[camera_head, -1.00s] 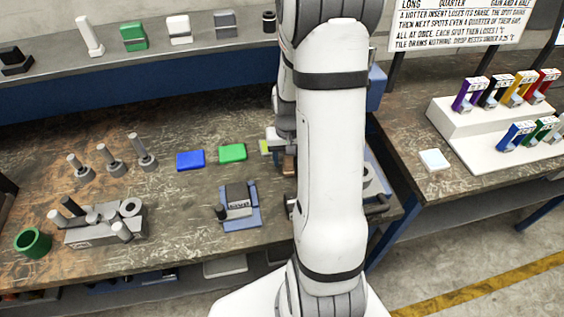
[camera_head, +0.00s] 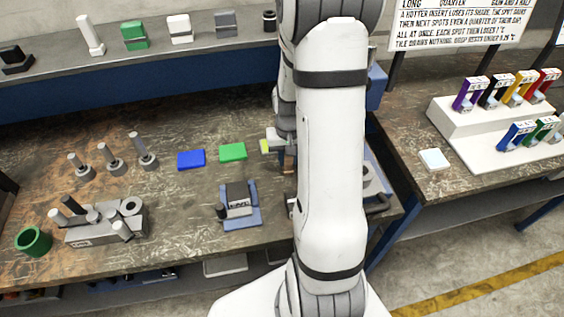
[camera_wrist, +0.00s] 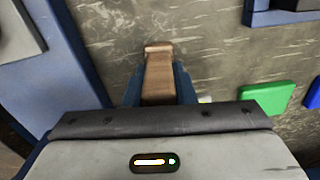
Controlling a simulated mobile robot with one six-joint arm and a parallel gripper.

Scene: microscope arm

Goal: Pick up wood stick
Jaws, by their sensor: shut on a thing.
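The wood stick (camera_wrist: 158,78) is a short brown block in the wrist view, standing out beyond my gripper. My gripper (camera_wrist: 155,90) is shut on it, with a dark blue finger on each side. In the head view a small brown part of the stick (camera_head: 289,162) shows just left of my white arm. My arm hides most of the gripper there. I cannot tell whether the stick touches the table.
A green block (camera_head: 232,152) and a blue block (camera_head: 191,159) lie left of my gripper. A blue-based fixture (camera_head: 239,205) stands nearer the front. A grey holder with pegs (camera_head: 104,226) and a green ring (camera_head: 33,241) are at the left.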

